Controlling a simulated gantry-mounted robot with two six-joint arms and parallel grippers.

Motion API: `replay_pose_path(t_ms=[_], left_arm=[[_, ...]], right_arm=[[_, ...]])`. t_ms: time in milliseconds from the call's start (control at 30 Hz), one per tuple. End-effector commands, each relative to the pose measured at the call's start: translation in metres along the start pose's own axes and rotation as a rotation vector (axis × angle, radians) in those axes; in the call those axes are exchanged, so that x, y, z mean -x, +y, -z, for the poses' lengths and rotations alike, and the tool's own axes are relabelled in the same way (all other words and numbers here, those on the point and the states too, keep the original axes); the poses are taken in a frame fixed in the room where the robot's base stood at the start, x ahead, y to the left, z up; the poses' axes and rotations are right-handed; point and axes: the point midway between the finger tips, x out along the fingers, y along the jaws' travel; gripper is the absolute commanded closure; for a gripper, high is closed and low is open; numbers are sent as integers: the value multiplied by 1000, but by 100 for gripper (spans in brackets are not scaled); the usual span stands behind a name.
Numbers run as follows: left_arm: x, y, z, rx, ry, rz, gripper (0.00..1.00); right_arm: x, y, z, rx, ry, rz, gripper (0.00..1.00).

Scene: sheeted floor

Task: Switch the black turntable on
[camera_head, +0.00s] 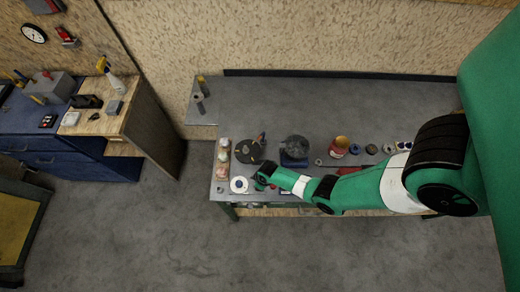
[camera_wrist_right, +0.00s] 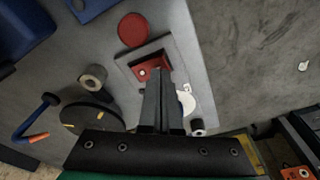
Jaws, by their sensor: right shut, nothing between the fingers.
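A black turntable disc (camera_head: 248,151) lies at the left part of the grey workbench in the head view. A red switch box (camera_wrist_right: 145,70) with a small white spot sits on a light grey plate in the right wrist view. My right gripper (camera_wrist_right: 158,80) is shut and empty, its fingertips over or at the edge of the red box; whether they touch cannot be told. In the head view my right gripper (camera_head: 262,183) is at the bench's front edge. My left gripper is not in view.
A white disc (camera_head: 239,184) lies left of my right gripper. Several jars (camera_head: 223,158) line the bench's left edge. A dark round thing on a blue base (camera_head: 294,150) and a red can (camera_head: 340,147) stand farther right. The back of the bench is mostly clear.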

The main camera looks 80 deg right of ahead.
Motion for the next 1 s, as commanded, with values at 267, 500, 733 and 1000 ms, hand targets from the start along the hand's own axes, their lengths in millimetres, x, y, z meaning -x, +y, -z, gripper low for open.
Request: replay_pose_path(t_ms=[267, 500, 733, 1000], left_arm=[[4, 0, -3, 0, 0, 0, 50], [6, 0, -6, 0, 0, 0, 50], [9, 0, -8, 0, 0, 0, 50], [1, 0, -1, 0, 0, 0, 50]], right_arm=[[-5, 0, -1, 0, 0, 0, 100], [-8, 0, -1, 0, 0, 0, 100], [-12, 0, -2, 0, 0, 0, 100], [-2, 0, 0, 0, 1, 0, 100]])
